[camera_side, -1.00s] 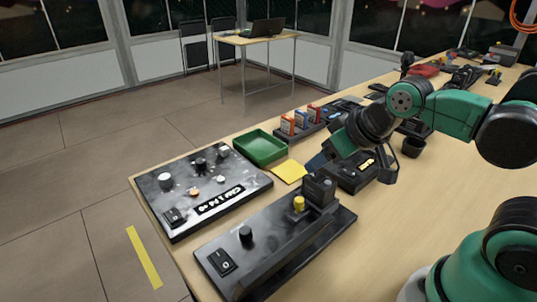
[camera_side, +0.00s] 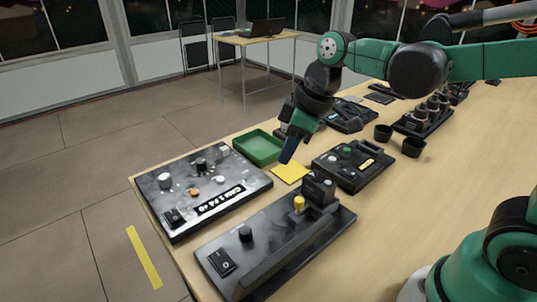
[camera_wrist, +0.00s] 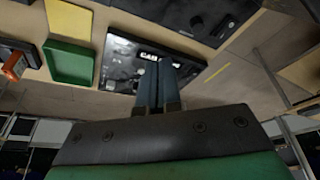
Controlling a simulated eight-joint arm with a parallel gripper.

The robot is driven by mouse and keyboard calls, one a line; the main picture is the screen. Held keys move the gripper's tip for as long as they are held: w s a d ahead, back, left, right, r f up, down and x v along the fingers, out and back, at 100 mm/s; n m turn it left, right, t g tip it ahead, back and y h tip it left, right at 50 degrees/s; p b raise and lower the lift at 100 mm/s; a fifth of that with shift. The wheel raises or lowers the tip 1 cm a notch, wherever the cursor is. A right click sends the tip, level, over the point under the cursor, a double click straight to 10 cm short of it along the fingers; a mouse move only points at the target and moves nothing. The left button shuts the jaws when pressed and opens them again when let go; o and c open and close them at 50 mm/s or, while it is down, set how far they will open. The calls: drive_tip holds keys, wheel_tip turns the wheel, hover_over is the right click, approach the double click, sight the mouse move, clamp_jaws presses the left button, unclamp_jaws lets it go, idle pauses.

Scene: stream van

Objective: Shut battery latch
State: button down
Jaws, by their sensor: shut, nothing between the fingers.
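I cannot make out for sure which part is the battery latch. A long black unit (camera_side: 275,245) at the front of the bench carries a rocker switch (camera_side: 222,262), a black knob (camera_side: 246,234), a yellow piece (camera_side: 299,203) and a raised black block (camera_side: 319,188). A smaller black box (camera_side: 352,167) with a green button and a yellow label lies behind it. My gripper (camera_side: 287,158), with blue fingers, is shut and empty above the yellow sheet (camera_side: 289,173). In the wrist view the fingers (camera_wrist: 158,82) are together in front of the grey-black control panel (camera_wrist: 125,65).
The control panel (camera_side: 200,187) with knobs and switches lies at the left bench corner. A green tray (camera_side: 259,147) sits behind it.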

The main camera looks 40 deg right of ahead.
drive_tip(key=shift+f, duration=0.1)
hover_over(283, 216)
drive_tip(key=w+a, duration=0.2)
wheel_tip(283, 216, down, 9)
drive_tip(key=shift+w+d, duration=0.1)
drive_tip(key=shift+w, duration=0.05)
drive_tip(key=shift+s+d+f, duration=0.1)
drive_tip(key=shift+s+d, duration=0.35)
drive_tip(key=shift+s, duration=0.15)
drive_tip(key=shift+s+d, duration=0.4)
drive_tip(key=shift+s, duration=0.2)
drive_tip(key=shift+s+d, duration=0.35)
drive_tip(key=shift+s, duration=0.1)
drive_tip(key=shift+d, duration=0.9)
